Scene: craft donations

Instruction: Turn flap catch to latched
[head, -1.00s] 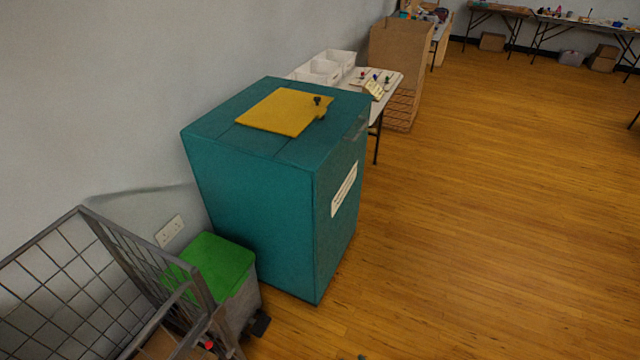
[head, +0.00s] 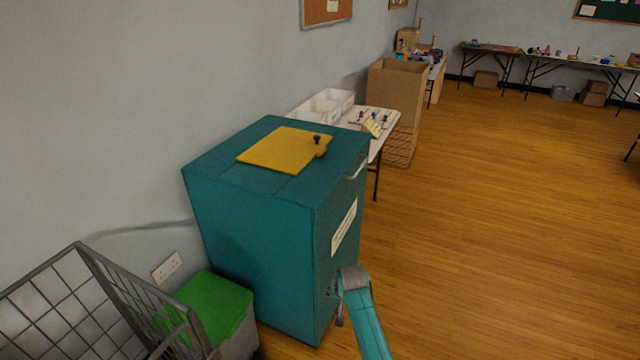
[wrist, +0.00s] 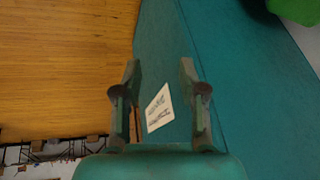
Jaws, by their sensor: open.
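The teal cabinet (head: 250,235) stands against the wall, with a yellow flap (head: 275,149) lying flat on its top. The flap catch (head: 319,150) is a dark knob with a yellow tab at the flap's right edge. Which way it is turned is too small to tell. My gripper (head: 336,305) is low beside the cabinet's right face, below and well apart from the catch. In the wrist view my gripper (wrist: 158,66) is open and empty, with the cabinet's white label (wrist: 159,107) showing between the fingers. The flap and catch are not seen there.
A wire cage (head: 80,300) and a green-lidded bin (head: 208,300) stand at the cabinet's left. Behind the cabinet is a table with white trays (head: 325,106) and small items. A metal handle (head: 355,169) is on the cabinet's right face. The wooden floor (head: 500,220) at right is clear.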

